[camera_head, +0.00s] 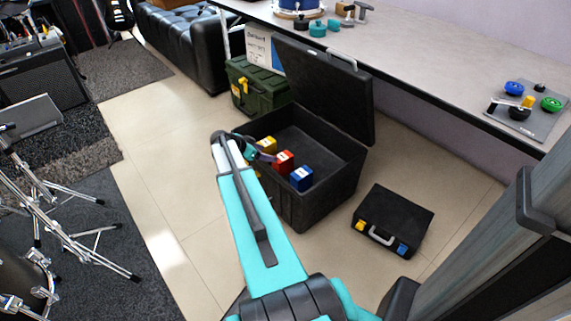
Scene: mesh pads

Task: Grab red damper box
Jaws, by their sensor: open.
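The red damper box (283,162) sits inside the open black case (335,143), between a yellow box (268,145) and a blue box (301,179). Each box has a white patch on top. My teal arm reaches from the bottom of the picture toward the case's left side. My gripper (262,156) is at the arm's far end, just left of the red box and close to the yellow box. It is small and partly hidden by the arm. It is open and holds nothing that I can see.
The case's raised lid (325,85) stands at its back right. A closed black briefcase (393,221) lies on the floor to the right. A green chest (255,86) stands behind. A long counter (420,62) runs along the wall. Drum stands are at left; tiled floor between is clear.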

